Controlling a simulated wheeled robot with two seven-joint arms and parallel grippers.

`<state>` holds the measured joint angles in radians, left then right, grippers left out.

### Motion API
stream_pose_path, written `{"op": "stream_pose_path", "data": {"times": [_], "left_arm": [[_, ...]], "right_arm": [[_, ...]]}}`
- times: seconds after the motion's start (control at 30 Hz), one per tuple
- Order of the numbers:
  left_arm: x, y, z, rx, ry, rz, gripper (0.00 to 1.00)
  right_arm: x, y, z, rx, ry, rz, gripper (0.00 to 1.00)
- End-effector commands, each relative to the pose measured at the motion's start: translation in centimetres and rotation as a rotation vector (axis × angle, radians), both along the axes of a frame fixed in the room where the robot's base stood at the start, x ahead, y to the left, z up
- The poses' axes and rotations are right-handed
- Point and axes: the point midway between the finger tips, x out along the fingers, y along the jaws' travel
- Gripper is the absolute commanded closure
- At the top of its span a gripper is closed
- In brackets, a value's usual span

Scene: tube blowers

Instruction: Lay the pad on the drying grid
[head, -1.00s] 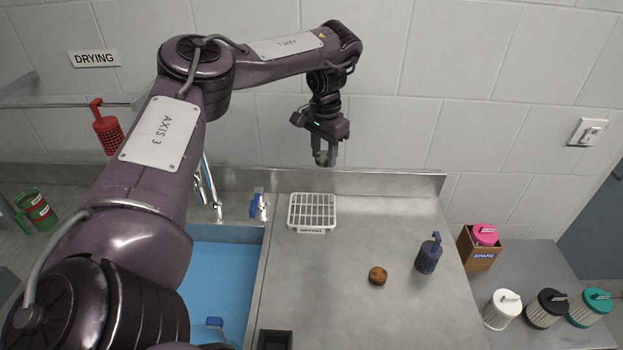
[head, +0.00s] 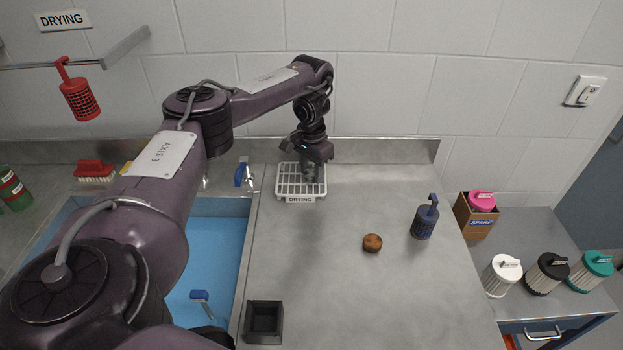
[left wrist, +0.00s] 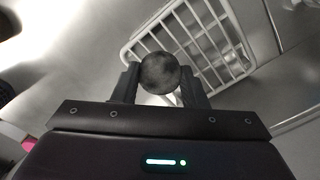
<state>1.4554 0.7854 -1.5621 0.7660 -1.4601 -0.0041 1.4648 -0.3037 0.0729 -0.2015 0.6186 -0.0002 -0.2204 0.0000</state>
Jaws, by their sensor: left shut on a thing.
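The drying grid (head: 289,186) is a white wire tray with a DRYING label on its front, standing on the steel counter against the back ledge. My left gripper (head: 313,181) is over its right part, pointing down. In the left wrist view, the gripper (left wrist: 160,90) is shut on a dark grey, mottled round pad (left wrist: 159,72). The white grid (left wrist: 222,42) shows behind and below the pad. I cannot tell whether the pad touches the grid. The pad is mostly hidden in the head view. My right gripper is not in view.
A brown round piece (head: 372,243) and a dark blue blower (head: 425,218) stand on the counter to the right. A black square cup (head: 264,322) is at the front. The blue sink (head: 218,262) lies left. The counter's middle is clear.

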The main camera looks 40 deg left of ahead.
Motion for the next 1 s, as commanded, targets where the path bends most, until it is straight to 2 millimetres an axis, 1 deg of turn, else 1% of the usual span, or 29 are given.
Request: {"op": "stream_pose_path", "data": {"times": [0.03,0.1,0.4,0.53,0.57,0.7,0.73,1.0], "left_arm": [[0.0,-0.1,-1.4,-0.002,0.002,0.002,0.82],[0.0,-0.1,-2.0,-0.001,0.001,0.001,0.82],[0.0,0.0,-2.0,-0.001,0.0,0.0,0.82],[0.0,0.0,-2.4,-0.001,0.001,0.0,0.82],[0.0,0.0,-2.4,-0.001,0.001,0.0,0.6],[0.0,0.0,-2.4,-0.001,0.001,0.0,0.41],[0.0,0.0,-2.4,-0.001,0.001,0.0,0.39],[0.0,0.0,-2.3,0.0,0.0,0.0,0.39]], "right_arm": [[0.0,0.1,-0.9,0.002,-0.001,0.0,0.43],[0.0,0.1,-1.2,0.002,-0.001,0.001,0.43],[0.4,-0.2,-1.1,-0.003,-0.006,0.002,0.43],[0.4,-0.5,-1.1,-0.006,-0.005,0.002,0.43],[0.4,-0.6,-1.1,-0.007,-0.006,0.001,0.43],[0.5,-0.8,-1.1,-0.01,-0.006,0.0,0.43],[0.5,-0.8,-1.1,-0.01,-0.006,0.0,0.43],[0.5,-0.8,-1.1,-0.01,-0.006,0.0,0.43]]}}
